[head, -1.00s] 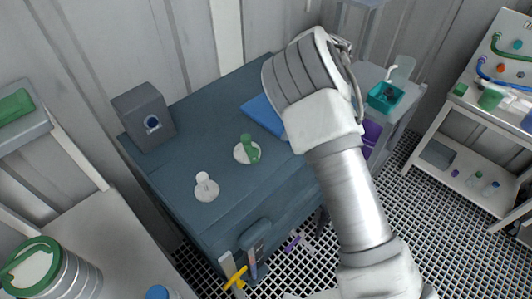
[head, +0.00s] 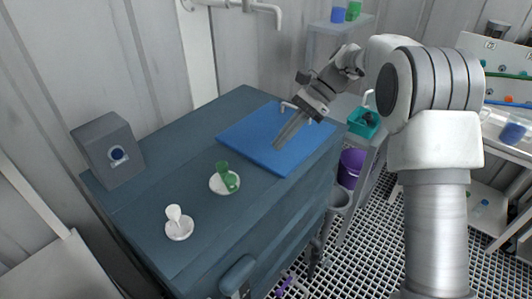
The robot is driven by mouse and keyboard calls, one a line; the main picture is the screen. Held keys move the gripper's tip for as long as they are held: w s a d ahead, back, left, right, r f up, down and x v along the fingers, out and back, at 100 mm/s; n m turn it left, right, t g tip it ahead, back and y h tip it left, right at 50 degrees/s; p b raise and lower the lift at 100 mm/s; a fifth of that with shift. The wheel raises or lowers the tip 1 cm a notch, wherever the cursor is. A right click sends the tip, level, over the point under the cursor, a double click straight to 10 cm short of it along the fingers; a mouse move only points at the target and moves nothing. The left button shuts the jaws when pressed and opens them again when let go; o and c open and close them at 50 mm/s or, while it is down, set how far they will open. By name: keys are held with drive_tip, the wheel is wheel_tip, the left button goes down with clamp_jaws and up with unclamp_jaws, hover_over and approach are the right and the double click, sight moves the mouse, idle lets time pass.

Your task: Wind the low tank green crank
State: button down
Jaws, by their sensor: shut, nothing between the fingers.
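The green crank (head: 229,180) stands on a round white disc set on the top of a low dark blue-grey box (head: 195,183), which looks like the low tank. A similar white crank (head: 174,214) on its own pale disc stands nearer the front left. My gripper (head: 280,145) is shut and empty, pointing down and left above the blue mat (head: 245,130) on the same top. It is to the right of and behind the green crank, clearly apart from it. I cannot tell whether the fingertips touch the mat.
A teal bin (head: 362,122) and a purple bucket (head: 351,165) are to the right. The top between mat and green crank is clear.

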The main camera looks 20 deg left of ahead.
sight(231, 182)
drive_tip(key=b+x, duration=0.1)
drive_tip(key=x, duration=0.8)
drive_tip(key=shift+s+a+r, duration=0.1)
drive_tip(key=shift+s+a, duration=1.15)
drive_tip(key=shift+a, duration=0.1)
drive_tip(key=shift+s+m+t+y, duration=0.3)
drive_tip(key=shift+s+m+t, duration=0.2)
drive_tip(key=shift+m, duration=0.2)
drive_tip(key=m+t, duration=0.1)
drive_tip(key=s+m+t+y, duration=0.1)
drive_tip(key=m, duration=0.1)
drive_tip(key=shift+s+a, duration=0.2)
drive_tip(key=m+t, duration=0.1)
drive_tip(key=s+a+m+t, duration=0.1)
drive_tip(key=m, duration=0.1)
drive_tip(key=shift+s+t+y, duration=0.2)
drive_tip(key=shift+t+y, duration=0.1)
drive_tip(key=shift+y, duration=0.1)
drive_tip(key=shift+s+a, duration=0.1)
drive_tip(key=shift+s+a, duration=0.1)
drive_tip(key=shift+s, duration=0.05)
